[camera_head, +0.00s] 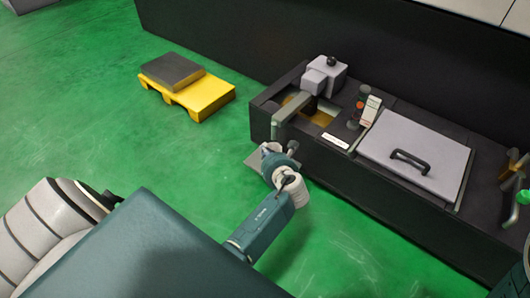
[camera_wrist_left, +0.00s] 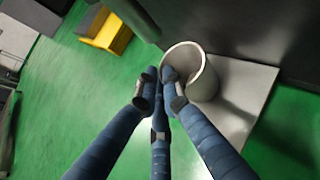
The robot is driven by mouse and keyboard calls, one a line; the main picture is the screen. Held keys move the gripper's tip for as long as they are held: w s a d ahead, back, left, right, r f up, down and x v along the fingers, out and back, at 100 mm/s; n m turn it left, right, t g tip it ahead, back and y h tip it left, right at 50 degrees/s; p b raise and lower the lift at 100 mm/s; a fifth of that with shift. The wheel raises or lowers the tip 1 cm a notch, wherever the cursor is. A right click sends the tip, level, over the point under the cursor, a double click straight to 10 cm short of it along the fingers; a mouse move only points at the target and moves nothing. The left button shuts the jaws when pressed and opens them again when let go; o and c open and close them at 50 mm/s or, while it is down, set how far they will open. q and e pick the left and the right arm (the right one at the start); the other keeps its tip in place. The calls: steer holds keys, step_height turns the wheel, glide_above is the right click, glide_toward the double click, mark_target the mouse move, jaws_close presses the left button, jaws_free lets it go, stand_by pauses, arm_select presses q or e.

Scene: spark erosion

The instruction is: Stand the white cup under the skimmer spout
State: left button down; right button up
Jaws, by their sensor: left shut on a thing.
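The white cup (camera_wrist_left: 205,82) is upright, open end up, in the left wrist view. My left gripper (camera_wrist_left: 160,88) is shut on the cup's near wall, with its fingertips at the rim. A light grey plate (camera_wrist_left: 245,85) lies below the cup; I cannot tell whether the cup's base touches it. In the head view my left gripper (camera_head: 277,158) is at the plate (camera_head: 257,162) on the front of the dark machine, and mostly hides the cup. The greenish skimmer spout (camera_head: 283,118) slopes down over the machine's edge, just above the gripper. My right gripper is not in view.
The dark machine tank (camera_head: 400,220) carries a grey lid with a black handle (camera_head: 410,160) and a small block with bottles (camera_head: 365,108) beside it. A yellow pallet (camera_head: 205,97) stands on the green floor, which is clear around it.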

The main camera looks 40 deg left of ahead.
arm_select(q)
steer(key=shift+f, duration=0.1)
steer(key=c, duration=1.9)
jaws_free()
